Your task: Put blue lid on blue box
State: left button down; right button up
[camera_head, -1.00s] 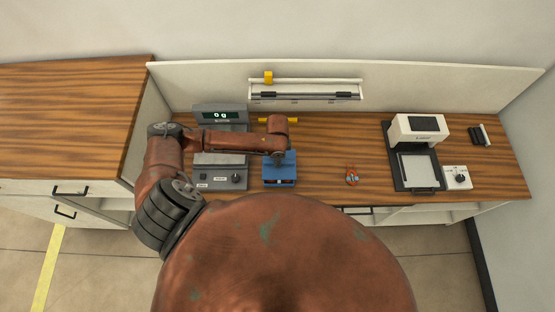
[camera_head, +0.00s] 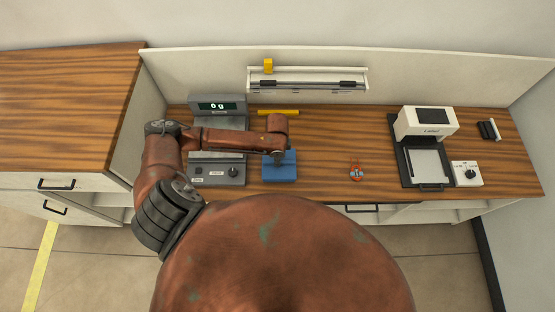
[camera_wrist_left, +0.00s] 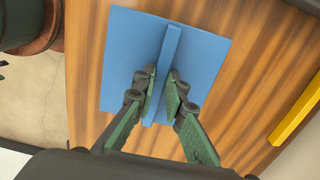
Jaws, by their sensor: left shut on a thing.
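A blue lid (camera_wrist_left: 195,60) with a raised ridge handle fills the middle of the left wrist view. My left gripper (camera_wrist_left: 160,88) is over it, with its two green-padded fingers shut on the ridge. In the head view the left gripper (camera_head: 279,157) reaches down onto a blue block shape, the lid and blue box (camera_head: 280,174) together. No clear gap shows between lid and box there, but the arm hides part of them, and the wrist view shows only the lid's top. My right gripper is not in view.
A small red dish-like item (camera_head: 357,173) sits to the right, then a white machine (camera_head: 425,123) and a dial box (camera_head: 467,174). The wood between is clear.

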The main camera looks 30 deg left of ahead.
pick_arm(q)
jog(key=shift+f, duration=0.3)
dwell(0.8)
jog(key=c, duration=1.9)
grip_release()
jog(key=shift+r+p, duration=0.3)
jog(key=shift+p, duration=0.2)
notch_tip(320, 180, up, 8)
jog(key=p, duration=0.8)
jog(key=shift+f+p, duration=0.15)
jog(key=shift+p, duration=0.2)
jog(key=shift+f, duration=0.15)
